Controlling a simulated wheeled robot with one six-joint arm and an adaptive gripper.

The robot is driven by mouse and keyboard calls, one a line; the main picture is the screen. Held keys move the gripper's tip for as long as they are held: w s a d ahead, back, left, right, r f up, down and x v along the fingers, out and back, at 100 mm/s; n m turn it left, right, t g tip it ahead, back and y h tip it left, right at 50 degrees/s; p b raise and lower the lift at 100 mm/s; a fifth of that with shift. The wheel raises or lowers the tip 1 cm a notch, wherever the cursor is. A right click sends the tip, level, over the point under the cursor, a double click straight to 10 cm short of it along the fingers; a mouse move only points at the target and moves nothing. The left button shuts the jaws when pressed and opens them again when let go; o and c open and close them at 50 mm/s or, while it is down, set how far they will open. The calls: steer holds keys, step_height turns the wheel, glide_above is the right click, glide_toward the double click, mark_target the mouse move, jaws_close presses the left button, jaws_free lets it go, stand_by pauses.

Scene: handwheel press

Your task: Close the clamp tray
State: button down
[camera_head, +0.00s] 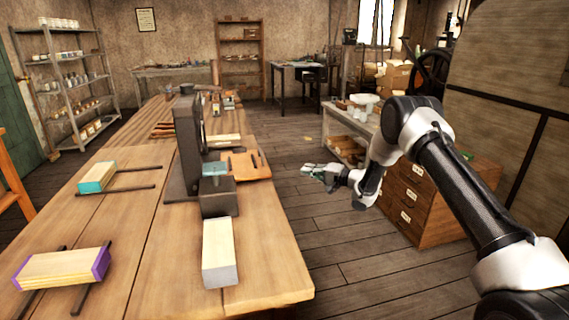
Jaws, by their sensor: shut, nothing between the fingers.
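A dark metal press (187,140) stands on the long wooden workbench. A flat orange-brown tray (255,174), which looks like the clamp tray, sticks out from the press's right side towards the bench's right edge. Small dark parts stand on the tray. My gripper (306,170) is shut and empty. It is to the right of the tray and apart from it, with the fingers pointing left towards it. The tray's inner end is hidden behind the press parts.
A pale block with a grey end (218,255) lies in front of the press. A teal-ended block (98,178) and a purple-ended block (62,270) rest on dark rails at left. A drawer cabinet (420,200) stands behind my arm.

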steer(key=r+m, duration=0.1)
glide_toward(266, 163)
steer(key=w+a, duration=0.3)
steer(key=w, duration=0.4)
steer(key=shift+s+a+f+y, duration=0.35)
steer(key=shift+a+y, duration=0.05)
steer(key=shift+a, duration=0.25)
steer(key=a, duration=0.2)
steer(key=s+a, duration=0.1)
steer(key=a, duration=0.1)
steer(key=shift+s+a, duration=0.15)
